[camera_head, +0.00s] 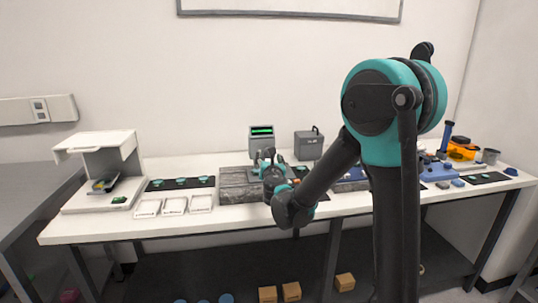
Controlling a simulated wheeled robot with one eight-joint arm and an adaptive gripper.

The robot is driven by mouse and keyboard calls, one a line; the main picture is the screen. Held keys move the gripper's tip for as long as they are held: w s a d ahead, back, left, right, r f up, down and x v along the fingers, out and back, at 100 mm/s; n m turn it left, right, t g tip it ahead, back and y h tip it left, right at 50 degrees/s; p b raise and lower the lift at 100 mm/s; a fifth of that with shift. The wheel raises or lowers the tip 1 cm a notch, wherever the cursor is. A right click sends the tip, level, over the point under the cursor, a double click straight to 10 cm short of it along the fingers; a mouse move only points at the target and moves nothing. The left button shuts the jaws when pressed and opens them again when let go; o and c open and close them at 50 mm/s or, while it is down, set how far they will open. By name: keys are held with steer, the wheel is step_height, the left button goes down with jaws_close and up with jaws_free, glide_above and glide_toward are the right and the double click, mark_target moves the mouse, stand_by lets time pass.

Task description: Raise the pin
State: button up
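My gripper (268,158) is small in the head view, over the grey stone-like block at the middle of the white bench. My own wrist and forearm cover part of it, and I cannot tell whether its fingers are open or shut, or whether they touch anything. I cannot make out the pin for certain. The grey block (236,188) shows mainly to the left of my gripper; its right part is behind my arm.
A green-lit display (262,131) and a grey box (309,146) stand behind. White trays (174,205), a dark mat (155,186) and a white stand (100,140) are left. A blue device (437,168) and orange item (461,152) are right. Wooden blocks (291,291) lie below.

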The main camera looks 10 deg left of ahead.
steer(key=shift+w+a, duration=0.15)
steer(key=shift+w, duration=0.75)
steer(key=shift+w+a, duration=0.15)
steer(key=shift+w, duration=0.75)
steer(key=shift+c, duration=0.5)
steer(key=c, duration=1.1)
steer(key=shift+o, duration=0.2)
